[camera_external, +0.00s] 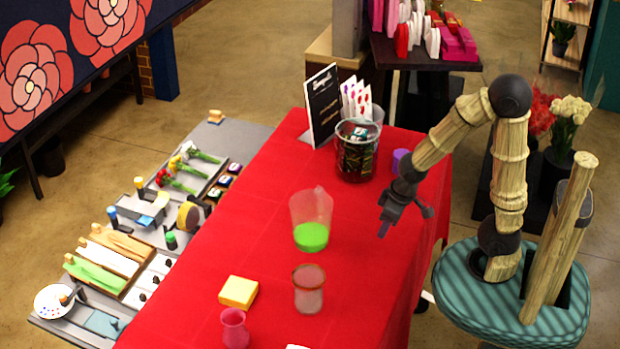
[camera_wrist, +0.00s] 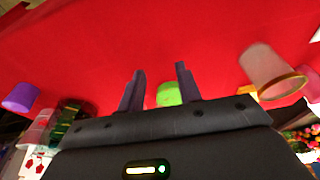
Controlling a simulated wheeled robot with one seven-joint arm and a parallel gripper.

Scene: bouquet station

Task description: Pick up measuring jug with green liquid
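The clear measuring jug with bright green liquid (camera_external: 311,236) stands upright on the red-covered table (camera_external: 265,215), near its middle. In the wrist view the green liquid (camera_wrist: 168,94) shows between my two fingers, beyond them; the rest of the jug is hard to make out. My gripper (camera_external: 405,221) is to the right of the jug in the external view, apart from it and above the table's right side. Its two dark fingers are spread and empty, as the wrist view also shows (camera_wrist: 160,75).
A brown-rimmed glass (camera_external: 308,292) stands in front of the jug, with a yellow block (camera_external: 238,292) and a pink vase (camera_external: 235,328) nearby. A dark glass container (camera_external: 356,160) and a purple object (camera_external: 400,160) stand behind. Table between gripper and jug looks clear.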

